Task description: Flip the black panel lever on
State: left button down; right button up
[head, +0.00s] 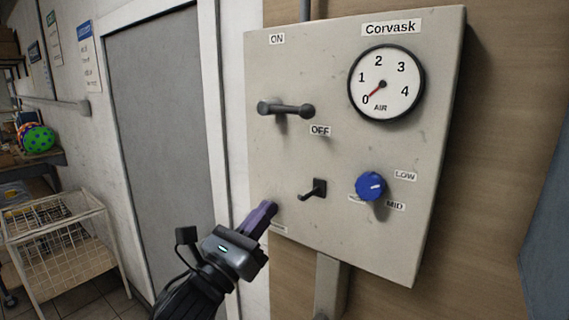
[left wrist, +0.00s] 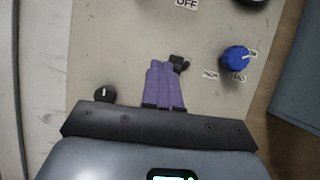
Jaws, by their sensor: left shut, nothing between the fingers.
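The dark lever (head: 286,109) is on the upper left of the grey panel (head: 340,165). It lies nearly level, its right ball end just above the OFF label (head: 320,131); the ON label (head: 277,39) is higher up. My left gripper (head: 262,214), with purple fingers, is shut and empty at the panel's lower left, well below the lever. In the left wrist view its fingers (left wrist: 165,85) are together, pointing up the panel. Their tips overlap a small black hook-like fitting (left wrist: 179,63); contact cannot be told. The lever is out of that view. My right gripper is not in view.
A blue knob (head: 370,186) with LOW and MID labels is on the lower right of the panel. An air gauge (head: 386,83) above it reads about 0. A wire rack (head: 65,240) stands far left.

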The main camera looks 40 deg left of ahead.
aim_at(289, 109)
pick_arm(q)
jog(key=shift+m+t, duration=0.3)
jog(key=shift+t, duration=0.5)
jog(key=r, duration=0.1)
jog(key=s+r+b, duration=0.1)
jog(key=r, duration=0.1)
jog(key=s+r, duration=0.1)
jog(key=r, duration=0.1)
jog(key=shift+a, duration=0.15)
jog(key=s+r+p+x, duration=0.1)
jog(key=r+p+x, duration=0.1)
jog(key=p+x, duration=0.5)
jog(key=shift+r+p+x, duration=0.2)
jog(key=shift+p+x, duration=0.15)
jog(key=shift+x, duration=2.35)
jog(key=shift+s+r, duration=0.1)
jog(key=shift+s, duration=0.05)
